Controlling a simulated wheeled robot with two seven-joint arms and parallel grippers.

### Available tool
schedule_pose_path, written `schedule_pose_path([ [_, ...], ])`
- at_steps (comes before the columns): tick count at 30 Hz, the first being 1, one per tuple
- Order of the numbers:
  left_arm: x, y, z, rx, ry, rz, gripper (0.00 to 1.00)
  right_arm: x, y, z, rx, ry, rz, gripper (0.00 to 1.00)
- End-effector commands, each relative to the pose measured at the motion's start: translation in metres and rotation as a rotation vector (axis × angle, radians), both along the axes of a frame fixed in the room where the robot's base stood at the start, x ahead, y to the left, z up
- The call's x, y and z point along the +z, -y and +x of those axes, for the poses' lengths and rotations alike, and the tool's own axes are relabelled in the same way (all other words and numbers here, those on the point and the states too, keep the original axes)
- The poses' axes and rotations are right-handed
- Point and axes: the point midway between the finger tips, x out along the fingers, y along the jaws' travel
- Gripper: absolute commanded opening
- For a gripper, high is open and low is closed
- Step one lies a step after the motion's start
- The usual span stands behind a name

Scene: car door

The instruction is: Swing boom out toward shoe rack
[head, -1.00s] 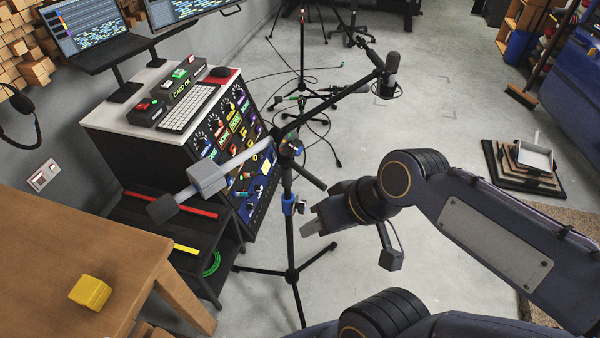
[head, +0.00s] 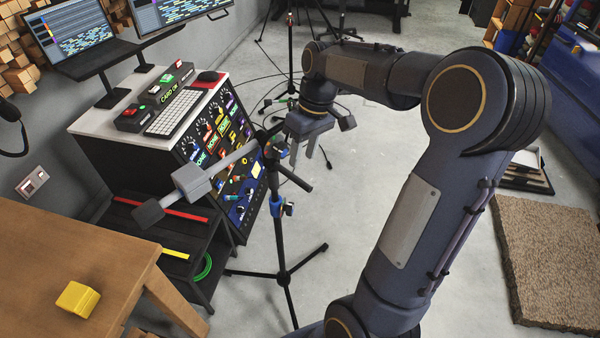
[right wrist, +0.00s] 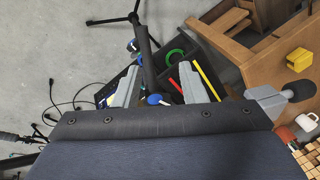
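The microphone stand (head: 273,185) stands upright on its tripod legs. Its boom (head: 236,157) slopes up to the right from a grey block (head: 190,180) and dark end piece. My right gripper (head: 304,155) is open beside the top of the stand, fingers pointing down. In the right wrist view, the stand's pole (right wrist: 148,62) shows between the separated fingertips (right wrist: 158,80); contact cannot be told. The boom's middle is hidden by the gripper body there. My left gripper is not in view. I cannot clearly identify a shoe rack.
A wooden table (head: 75,255) with a yellow block (head: 77,299) is at front left. A console desk (head: 150,105) stands left of the stand. Cables lie on the floor behind. A brown mat (head: 550,262) lies at right. Grey floor is open around the tripod.

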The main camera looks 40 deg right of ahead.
Motion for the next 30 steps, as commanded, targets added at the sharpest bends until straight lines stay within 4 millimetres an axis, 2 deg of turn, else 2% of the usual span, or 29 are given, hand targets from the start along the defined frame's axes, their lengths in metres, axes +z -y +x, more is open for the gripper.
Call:
schedule_pose_path([
  [3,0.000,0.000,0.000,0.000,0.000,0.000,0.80,-0.012,0.015,0.015,0.026,-0.044,-0.010,0.38],
  [6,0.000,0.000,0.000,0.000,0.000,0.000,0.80,-0.017,0.019,0.019,0.037,-0.058,-0.013,0.38],
  [11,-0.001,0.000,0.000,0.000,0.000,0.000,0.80,-0.034,0.016,0.018,0.040,-0.061,-0.012,0.38],
  [21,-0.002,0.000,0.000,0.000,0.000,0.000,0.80,-0.083,0.006,0.016,0.039,-0.059,-0.013,0.38],
  [30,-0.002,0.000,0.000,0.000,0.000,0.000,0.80,-0.092,0.004,0.016,0.038,-0.056,-0.014,0.38],
])
